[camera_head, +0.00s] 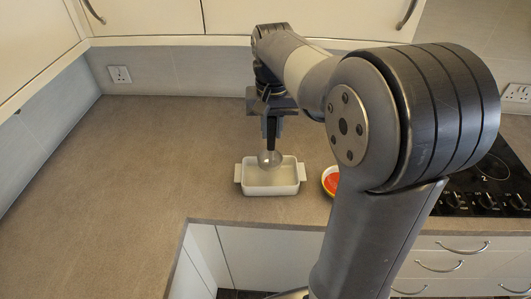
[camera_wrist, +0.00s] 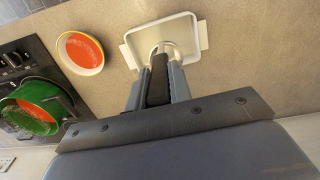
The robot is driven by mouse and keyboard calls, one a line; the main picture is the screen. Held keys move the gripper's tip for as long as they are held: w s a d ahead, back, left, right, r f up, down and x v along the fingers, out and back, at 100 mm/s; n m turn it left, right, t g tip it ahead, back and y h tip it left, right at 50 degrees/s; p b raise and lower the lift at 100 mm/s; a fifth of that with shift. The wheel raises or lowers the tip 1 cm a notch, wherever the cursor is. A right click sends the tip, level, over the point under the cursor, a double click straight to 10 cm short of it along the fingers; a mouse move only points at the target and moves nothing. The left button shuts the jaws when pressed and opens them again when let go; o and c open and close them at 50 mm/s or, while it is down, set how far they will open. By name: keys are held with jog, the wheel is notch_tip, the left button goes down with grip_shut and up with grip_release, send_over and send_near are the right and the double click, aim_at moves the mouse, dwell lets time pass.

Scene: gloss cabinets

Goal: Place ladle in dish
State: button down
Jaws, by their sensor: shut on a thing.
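The dish (camera_head: 285,188) is a white rectangular tray with side handles on the counter near its front edge. It also shows in the wrist view (camera_wrist: 188,55). My gripper (camera_head: 272,118) points down above the dish and is shut on the dark handle of the ladle (camera_head: 269,158). The ladle's round, shiny bowl end hangs down over the dish, toward its back left. In the wrist view the ladle's dark handle (camera_wrist: 158,80) lies between my fingers. Whether the ladle touches the dish floor I cannot tell.
A shallow bowl with a red inside (camera_head: 331,181) stands right of the dish, partly behind my arm. A black hob (camera_head: 490,180) is at the right; a green pot (camera_wrist: 38,108) stands on it. The counter (camera_head: 150,150) to the left is clear. Cabinets hang above.

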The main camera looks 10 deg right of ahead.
aim_at(271, 151)
jog(key=shift+f, duration=2.8)
jog(key=shift+f, duration=0.15)
jog(key=c, duration=1.3)
grip_release()
notch_tip(271, 151, up, 12)
jog(key=shift+s+r, duration=0.1)
jog(key=shift+r, duration=0.15)
